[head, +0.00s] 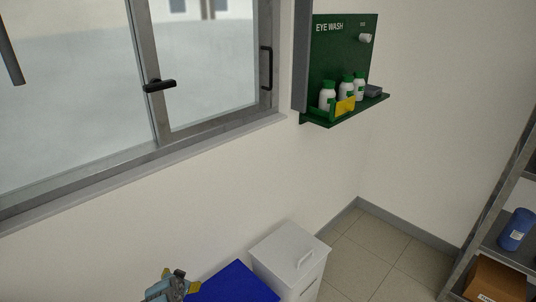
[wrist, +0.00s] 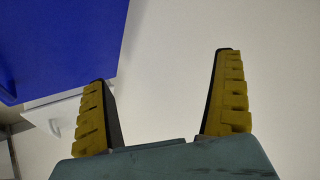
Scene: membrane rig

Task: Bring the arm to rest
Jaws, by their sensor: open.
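My gripper (wrist: 162,70) is open in the wrist view, with two yellow ridged finger pads spread apart on a teal body. Nothing is between the fingers; a plain pale surface shows behind them. In the head view, part of my gripper (head: 180,286) shows at the bottom edge, left of a blue flat surface (head: 238,284). Most of my arm is out of the picture there. The blue surface also shows at the upper left of the wrist view (wrist: 55,45), beyond the left finger.
A white lidded box with a handle (head: 290,255) stands right of the blue surface. A green eye wash station (head: 345,55) with white bottles hangs on the wall beside a window (head: 210,60). A metal shelf (head: 495,225) stands at right. Tiled floor (head: 375,250) between is clear.

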